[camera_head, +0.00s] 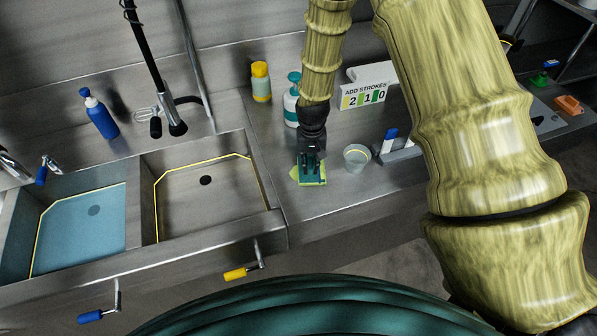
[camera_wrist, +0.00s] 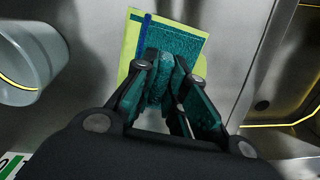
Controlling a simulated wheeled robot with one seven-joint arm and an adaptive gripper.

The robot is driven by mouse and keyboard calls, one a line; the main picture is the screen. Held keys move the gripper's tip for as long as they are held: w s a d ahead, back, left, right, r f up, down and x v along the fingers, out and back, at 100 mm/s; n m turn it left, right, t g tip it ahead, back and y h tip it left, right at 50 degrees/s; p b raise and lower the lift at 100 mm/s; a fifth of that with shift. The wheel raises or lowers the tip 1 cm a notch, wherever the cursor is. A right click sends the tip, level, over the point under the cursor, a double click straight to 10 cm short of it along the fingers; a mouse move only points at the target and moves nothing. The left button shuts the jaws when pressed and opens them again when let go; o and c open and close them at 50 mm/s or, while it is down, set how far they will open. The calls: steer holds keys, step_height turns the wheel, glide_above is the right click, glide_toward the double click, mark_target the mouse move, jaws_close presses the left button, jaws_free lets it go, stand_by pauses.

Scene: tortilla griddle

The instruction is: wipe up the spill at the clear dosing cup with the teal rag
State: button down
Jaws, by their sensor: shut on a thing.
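The clear dosing cup (camera_head: 356,160) stands upright on the steel counter, just right of my gripper. It also shows at the left edge of the wrist view (camera_wrist: 22,70). My gripper (camera_head: 311,166) points down and is shut on a bunched part of the teal rag (camera_head: 317,181). In the wrist view the rag (camera_wrist: 178,40) spreads flat beyond the fingers, with a dark blue strip along one side. Yellow-green (camera_wrist: 130,48) shows along its edges; I cannot tell whether this is spill or rag border. The rag is beside the cup, apart from it.
A white-and-teal bottle (camera_head: 292,103) and a yellow bottle (camera_head: 261,84) stand behind. A sign (camera_head: 367,90) reads "ADD STROKES 2 1 0". A blue-tipped item (camera_head: 389,141) lies right of the cup. The sink's edge (camera_head: 268,185) is left; bare counter (camera_head: 325,205) lies in front.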

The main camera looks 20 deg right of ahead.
steer(key=shift+r+p, duration=1.15)
steer(key=shift+r, duration=1)
steer(key=shift+f, duration=0.1)
